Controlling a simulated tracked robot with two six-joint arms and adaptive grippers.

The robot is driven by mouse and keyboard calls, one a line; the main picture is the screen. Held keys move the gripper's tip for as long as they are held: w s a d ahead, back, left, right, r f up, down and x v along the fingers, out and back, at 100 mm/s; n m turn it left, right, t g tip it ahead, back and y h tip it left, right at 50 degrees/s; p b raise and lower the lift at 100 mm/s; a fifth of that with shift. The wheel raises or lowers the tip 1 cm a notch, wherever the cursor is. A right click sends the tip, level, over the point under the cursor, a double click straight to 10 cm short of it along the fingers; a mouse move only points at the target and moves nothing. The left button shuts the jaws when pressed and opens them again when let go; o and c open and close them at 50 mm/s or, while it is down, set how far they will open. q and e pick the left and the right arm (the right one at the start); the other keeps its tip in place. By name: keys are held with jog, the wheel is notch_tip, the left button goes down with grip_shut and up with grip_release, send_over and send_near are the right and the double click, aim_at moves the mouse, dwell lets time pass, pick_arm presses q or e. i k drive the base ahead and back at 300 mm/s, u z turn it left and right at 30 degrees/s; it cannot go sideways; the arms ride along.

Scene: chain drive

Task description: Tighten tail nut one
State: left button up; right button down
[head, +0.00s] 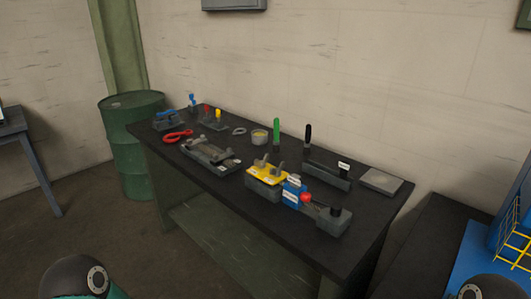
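A mechanism that looks like the chain drive stands at the front right of the dark workbench (200,185). It has a yellow plate (267,176) with grey upright parts, a blue block (292,194), a red knob (306,198) and a grey base (328,219) with a dark cylinder. The tail nut is too small to make out. Neither gripper is in view. Only rounded dark parts, likely my arm joints, show at the bottom left and bottom right corners.
A green-handled tool (276,130) and a black-handled tool (308,134) stand upright behind. A grey fixture (208,154), red-handled tool (178,136), round tin (259,137) and flat grey plate (380,181) lie on the bench. A green drum (133,150) stands at left.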

aim_at(261, 164)
jog(key=u, duration=0.5)
jog(key=k, duration=1.25)
jog(key=u, duration=0.7)
jog(key=i, duration=2.05)
jog(key=z, duration=0.85)
jog(key=k, duration=0.65)
jog(key=z, duration=0.2)
jog(key=i, duration=0.65)
jog(key=u, duration=0.1)
